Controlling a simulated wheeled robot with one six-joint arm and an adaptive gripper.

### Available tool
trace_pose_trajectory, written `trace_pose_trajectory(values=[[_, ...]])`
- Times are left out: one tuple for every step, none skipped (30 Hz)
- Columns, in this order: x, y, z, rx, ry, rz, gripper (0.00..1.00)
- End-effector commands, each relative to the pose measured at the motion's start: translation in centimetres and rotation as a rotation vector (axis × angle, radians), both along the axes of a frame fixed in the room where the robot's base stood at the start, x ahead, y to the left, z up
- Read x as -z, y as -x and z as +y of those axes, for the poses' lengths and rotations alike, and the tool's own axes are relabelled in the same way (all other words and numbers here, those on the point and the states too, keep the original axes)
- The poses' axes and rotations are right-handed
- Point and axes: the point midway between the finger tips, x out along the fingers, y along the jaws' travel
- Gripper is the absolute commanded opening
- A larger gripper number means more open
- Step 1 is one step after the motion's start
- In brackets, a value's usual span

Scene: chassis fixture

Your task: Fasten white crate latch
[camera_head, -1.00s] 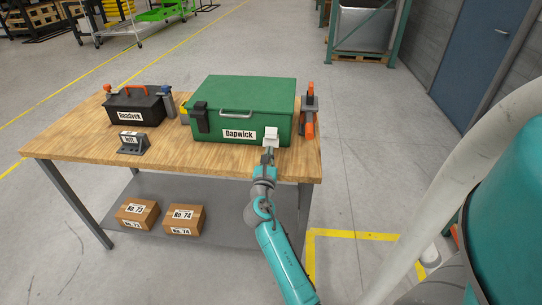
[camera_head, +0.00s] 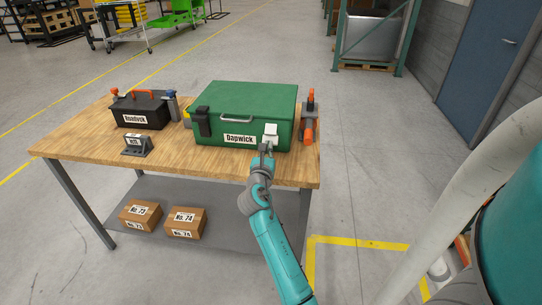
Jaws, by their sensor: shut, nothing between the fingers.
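The green crate (camera_head: 245,98) labelled "Dapwick" stands on the wooden table with its lid down. Its white latch (camera_head: 270,130) is on the right part of the front face, with its upper end near the lid's edge. It looks nearly flat against the front, but I cannot tell whether it is fastened. A black latch (camera_head: 204,122) is on the left part of the front. My gripper (camera_head: 266,147) is shut and empty, just below the white latch's lower end. I cannot tell whether they touch.
On the wooden table (camera_head: 205,165) are a black toolbox (camera_head: 155,108) and a grey block (camera_head: 134,147) to the left. An orange and grey clamp (camera_head: 309,118) stands close to the crate's right side. Cardboard boxes (camera_head: 184,224) lie on the lower shelf.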

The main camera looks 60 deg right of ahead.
Motion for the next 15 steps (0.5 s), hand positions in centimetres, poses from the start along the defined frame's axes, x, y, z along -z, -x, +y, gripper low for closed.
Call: trace_pose_trajectory(values=[[-0.7, -0.1, -0.3, 0.001, 0.000, -0.005, 0.00], [-1.0, -0.2, -0.4, 0.001, 0.001, -0.003, 0.00], [-1.5, -0.3, -0.7, 0.001, 0.002, -0.004, 0.00], [-1.8, -0.4, -0.9, 0.001, 0.001, -0.004, 0.00], [-2.1, -0.4, -1.0, 0.001, 0.001, -0.003, 0.00], [-2.5, -0.5, -1.3, 0.002, 0.001, -0.003, 0.00], [-2.8, -0.6, -1.5, 0.002, 0.001, -0.003, 0.00], [-3.1, -0.7, -1.7, 0.001, 0.000, -0.002, 0.00], [-3.4, -0.8, -1.9, 0.002, 0.001, -0.003, 0.00], [-3.7, -0.8, -2.1, 0.002, 0.000, -0.002, 0.00], [-3.9, -0.9, -2.3, 0.001, 0.001, -0.001, 0.00], [-4.2, -1.0, -2.6, 0.001, 0.000, -0.002, 0.00], [-4.4, -1.1, -2.8, 0.001, 0.000, -0.002, 0.00], [-4.6, -1.2, -3.0, 0.001, 0.000, -0.002, 0.00], [-4.8, -1.3, -3.2, 0.002, 0.001, -0.001, 0.00]])
